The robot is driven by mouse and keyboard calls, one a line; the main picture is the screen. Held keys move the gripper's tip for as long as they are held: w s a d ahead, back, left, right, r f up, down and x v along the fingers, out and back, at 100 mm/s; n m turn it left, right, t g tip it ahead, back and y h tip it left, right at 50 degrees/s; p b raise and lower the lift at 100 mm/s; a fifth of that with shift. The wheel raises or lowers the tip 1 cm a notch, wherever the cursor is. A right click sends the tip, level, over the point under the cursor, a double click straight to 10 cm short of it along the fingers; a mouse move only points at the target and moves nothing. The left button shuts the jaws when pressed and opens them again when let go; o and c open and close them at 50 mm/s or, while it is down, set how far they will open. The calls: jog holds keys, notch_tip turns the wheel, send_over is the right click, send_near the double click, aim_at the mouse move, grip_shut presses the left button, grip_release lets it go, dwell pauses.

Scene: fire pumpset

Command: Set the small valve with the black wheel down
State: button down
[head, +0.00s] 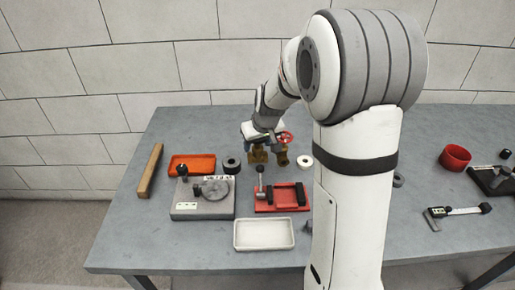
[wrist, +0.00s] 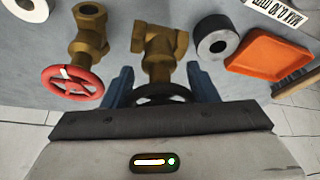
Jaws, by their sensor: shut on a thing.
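The small valve with the black wheel (wrist: 163,50) has a brass body and sits between my gripper's blue fingers (wrist: 163,88) in the wrist view. Its black wheel is partly hidden behind the gripper's front edge. My gripper is shut on it. In the head view, the valve's brass body (head: 257,156) shows below my gripper (head: 260,143), near the back of the table. I cannot tell whether its base touches the table. A second brass valve with a red wheel (wrist: 72,82) stands close beside it, and its red wheel also shows in the head view (head: 285,138).
A black ring (head: 231,165) and an orange tray (head: 192,164) are to the left, a white ring (head: 305,162) to the right. A red fixture (head: 281,197), a grey plate fixture (head: 203,206) and a white tray (head: 264,243) stand in front. A wooden bar (head: 150,171) lies far left.

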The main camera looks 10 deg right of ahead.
notch_tip(320, 180, down, 2)
jog(key=shift+w, duration=0.1)
jog(key=c, duration=0.8)
grip_release()
jog(key=shift+f, duration=0.1)
jog(key=shift+c, duration=0.2)
jog(key=a+v, duration=0.1)
jog(key=v, duration=1)
jog(key=s+m+g, duration=0.2)
jog(key=s, duration=2.1)
jog(key=shift+s+f+h, duration=0.2)
jog(key=shift+f+h, duration=0.15)
jog(key=shift+h, duration=0.05)
